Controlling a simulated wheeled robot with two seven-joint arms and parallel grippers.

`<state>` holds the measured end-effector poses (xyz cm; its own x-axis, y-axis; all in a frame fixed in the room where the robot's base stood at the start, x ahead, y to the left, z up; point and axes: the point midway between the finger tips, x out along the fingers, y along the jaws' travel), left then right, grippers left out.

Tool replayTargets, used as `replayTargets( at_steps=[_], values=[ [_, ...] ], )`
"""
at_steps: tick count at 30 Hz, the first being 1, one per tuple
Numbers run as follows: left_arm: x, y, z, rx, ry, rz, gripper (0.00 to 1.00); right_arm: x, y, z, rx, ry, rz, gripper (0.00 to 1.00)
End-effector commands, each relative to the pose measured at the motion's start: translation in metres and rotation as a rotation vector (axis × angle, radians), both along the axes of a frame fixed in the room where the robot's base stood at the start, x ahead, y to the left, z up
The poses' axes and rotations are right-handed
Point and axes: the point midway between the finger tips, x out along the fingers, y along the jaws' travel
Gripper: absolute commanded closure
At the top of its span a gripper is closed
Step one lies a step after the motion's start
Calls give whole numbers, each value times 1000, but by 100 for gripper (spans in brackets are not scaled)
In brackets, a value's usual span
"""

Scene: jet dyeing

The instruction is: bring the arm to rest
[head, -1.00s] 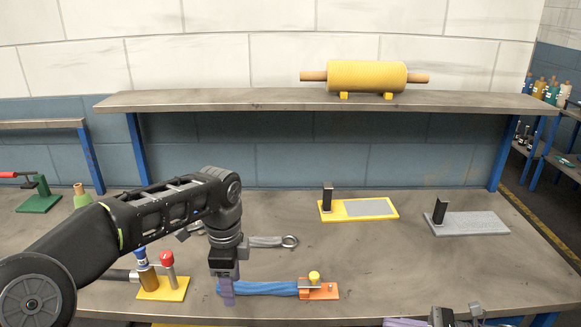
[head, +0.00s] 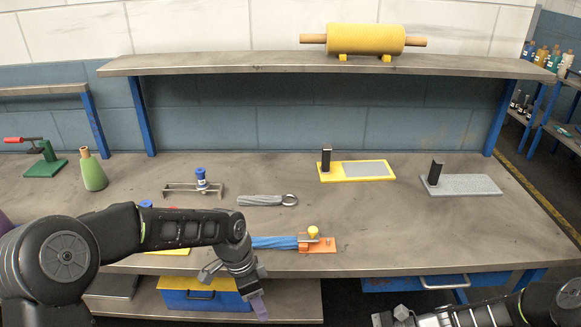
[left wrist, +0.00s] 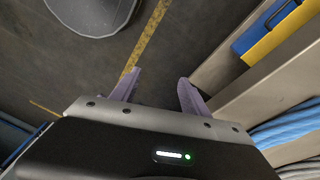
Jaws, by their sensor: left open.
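My left arm reaches in from the left in the head view. Its gripper (head: 259,305) hangs in front of the bench's front edge, pointing down. In the left wrist view the two purple fingers of my left gripper (left wrist: 156,92) stand apart with nothing between them, over the dark floor. My right arm shows at the bottom right of the head view. Its gripper (head: 392,318) is cut by the lower edge, and its fingers cannot be made out.
The bench (head: 400,235) holds a blue hank (head: 275,242) in an orange clamp (head: 318,245), a grey hank with a ring (head: 262,200), a green bottle (head: 93,172) and two plates with black posts (head: 355,171) (head: 460,185). A yellow roll (head: 365,39) rests on the shelf. Blue-yellow drawers (head: 200,298) sit below.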

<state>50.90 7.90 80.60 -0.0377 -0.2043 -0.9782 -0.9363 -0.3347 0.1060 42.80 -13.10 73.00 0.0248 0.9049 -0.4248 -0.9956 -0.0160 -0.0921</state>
Motion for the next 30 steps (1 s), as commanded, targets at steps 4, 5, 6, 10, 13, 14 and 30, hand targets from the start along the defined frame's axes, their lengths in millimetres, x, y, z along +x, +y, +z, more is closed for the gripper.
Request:
replayTargets(
  at_steps=[4, 5, 6, 10, 13, 14, 30],
  values=[
    [-52, -19, -82, -94, 100, 279, 46, -60, 36, -63, -247, -125, 249, 100],
    [-66, -23, -100, -114, 125, 362, 46, -74, 41, -77, -307, -173, 317, 100],
    [-87, -26, -122, -136, 160, 480, 46, -92, 45, -93, -384, -249, 415, 100],
    [-152, -26, -173, -170, 252, 861, 46, -130, 48, -125, -572, -534, 703, 100],
    [-192, -19, -193, -165, 291, 1094, 46, -143, 51, -132, -647, -734, 858, 100],
    [-202, -16, -197, -161, 299, 1147, 46, -145, 53, -132, -661, -784, 892, 100],
    [-229, -5, -206, -148, 306, 1328, 46, -148, 58, -129, -701, -958, 986, 100]
  ],
)
